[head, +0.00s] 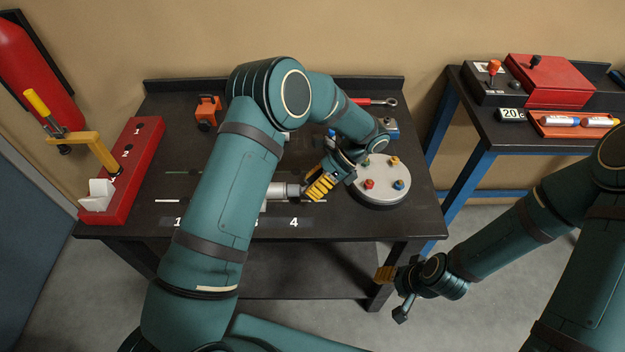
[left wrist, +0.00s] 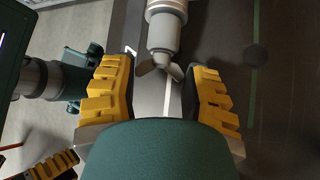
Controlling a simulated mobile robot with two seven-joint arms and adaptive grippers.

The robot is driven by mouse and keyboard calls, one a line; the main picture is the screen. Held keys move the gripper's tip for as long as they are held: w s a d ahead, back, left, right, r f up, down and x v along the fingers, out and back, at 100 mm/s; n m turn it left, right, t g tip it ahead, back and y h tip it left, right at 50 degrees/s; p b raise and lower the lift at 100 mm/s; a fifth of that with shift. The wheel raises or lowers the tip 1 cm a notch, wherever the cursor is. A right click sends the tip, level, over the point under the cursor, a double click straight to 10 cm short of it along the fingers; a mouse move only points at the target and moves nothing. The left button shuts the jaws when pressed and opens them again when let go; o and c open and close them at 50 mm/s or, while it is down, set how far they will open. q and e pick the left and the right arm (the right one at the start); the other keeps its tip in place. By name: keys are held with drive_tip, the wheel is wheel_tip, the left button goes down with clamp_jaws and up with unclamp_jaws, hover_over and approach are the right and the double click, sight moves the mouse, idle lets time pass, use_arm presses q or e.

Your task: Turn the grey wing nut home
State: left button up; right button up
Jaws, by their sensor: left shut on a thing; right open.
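The grey wing nut (left wrist: 160,68) shows in the left wrist view on the end of a light grey cylindrical fitting (left wrist: 166,25), between my left fingers. In the head view the grey fitting (head: 276,190) lies on the dark workbench, partly behind my left arm; the wing nut itself is hard to make out there. My left gripper (head: 318,186) is at the fitting's right end, its yellow-padded fingers on either side of the nut, shut on it; the fingers also show in the left wrist view (left wrist: 160,80). My right gripper (head: 394,290) is open and empty, in front of the bench, low and to the right.
A round grey plate with coloured knobs (head: 380,195) stands just right of my left gripper. A red numbered block (head: 125,170) is at the bench's left, an orange item (head: 207,112) and a red-handled wrench (head: 377,101) at the back. A second table (head: 520,135) stands at right.

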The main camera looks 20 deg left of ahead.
use_arm(q)
drive_tip(key=shift+f+m+g, duration=0.2)
drive_tip(key=shift+m+g, duration=0.5)
drive_tip(key=shift+g, duration=0.5)
drive_tip(key=o, duration=1.2)
drive_tip(key=shift+o, duration=0.2)
drive_tip(key=shift+w, duration=0.1)
drive_tip(key=shift+r, duration=0.1)
drive_tip(key=shift+v, duration=3.75)
drive_tip(key=shift+a, duration=0.1)
